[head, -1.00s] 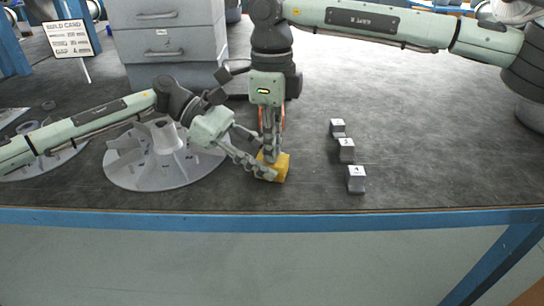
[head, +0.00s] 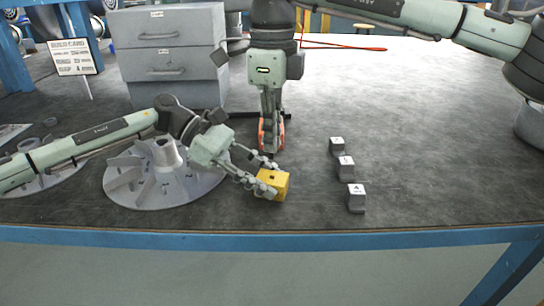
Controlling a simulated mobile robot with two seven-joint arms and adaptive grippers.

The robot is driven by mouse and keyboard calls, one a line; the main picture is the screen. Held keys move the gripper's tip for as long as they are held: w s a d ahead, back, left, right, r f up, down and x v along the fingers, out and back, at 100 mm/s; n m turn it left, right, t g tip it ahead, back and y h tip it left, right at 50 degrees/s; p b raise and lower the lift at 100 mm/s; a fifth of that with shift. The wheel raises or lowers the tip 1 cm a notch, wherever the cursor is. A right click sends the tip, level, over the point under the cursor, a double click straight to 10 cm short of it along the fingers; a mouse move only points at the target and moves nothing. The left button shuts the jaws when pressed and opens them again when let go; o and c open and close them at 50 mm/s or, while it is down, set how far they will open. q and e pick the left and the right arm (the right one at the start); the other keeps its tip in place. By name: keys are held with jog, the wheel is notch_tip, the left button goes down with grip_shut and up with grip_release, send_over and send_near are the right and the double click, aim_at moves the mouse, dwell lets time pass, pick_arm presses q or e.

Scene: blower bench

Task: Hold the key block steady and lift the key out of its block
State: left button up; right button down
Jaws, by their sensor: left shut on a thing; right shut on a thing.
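The yellow key block (head: 275,189) sits on the bench near the front edge, with a dark hole in its top face. My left gripper (head: 269,180) is shut on the block from the upper left. My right gripper (head: 270,146) points straight down above and behind the block, apart from it. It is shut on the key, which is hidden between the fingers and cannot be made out.
Three grey numbered blocks (head: 346,167) stand in a row to the right. A grey finned impeller (head: 140,190) lies left, under my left arm. A grey drawer cabinet (head: 165,52) and a build card (head: 73,57) are behind.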

pick_arm(q)
jog(key=shift+f, duration=0.15)
pick_arm(e)
jog(key=shift+r, duration=1.95)
pick_arm(q)
jog(key=o, duration=1)
jog(key=shift+c, duration=0.2)
jog(key=shift+a, duration=0.1)
